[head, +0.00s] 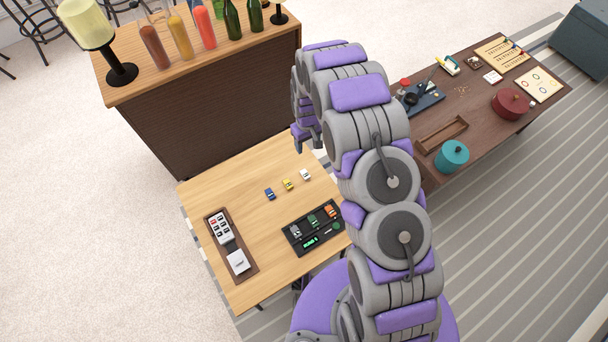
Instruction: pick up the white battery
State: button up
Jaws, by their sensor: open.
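The white battery (305,174) is a small block on the light wooden table (235,185), at the right end of a short slanted row. A yellow battery (287,184) and a blue battery (269,193) lie to its left, apart from it. My gripper (306,142) is open and appears just above the white battery in the picture, with nothing seen between its fingers. Its height over the table is hard to tell, and my arm hides part of it.
A black tray (309,243) with grey, green and orange blocks lies nearer on the table. A brown tray (218,259) with a white device is at left. A bar counter (125,93) with bottles and a lamp stands behind. A dark table (480,125) with games is right.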

notch_tip(320, 180, down, 4)
jog(key=b, duration=0.3)
send_over(305, 173)
notch_tip(305, 173, down, 10)
jog(key=shift+w+a+f, duration=0.1)
jog(key=shift+w+f, duration=0.05)
jog(key=shift+f, duration=0.05)
jog(key=shift+s+f+b, duration=0.2)
jog(key=shift+f+b, duration=1.05)
jog(key=shift+f, duration=1.8)
jog(key=shift+r, duration=0.1)
grip_shut()
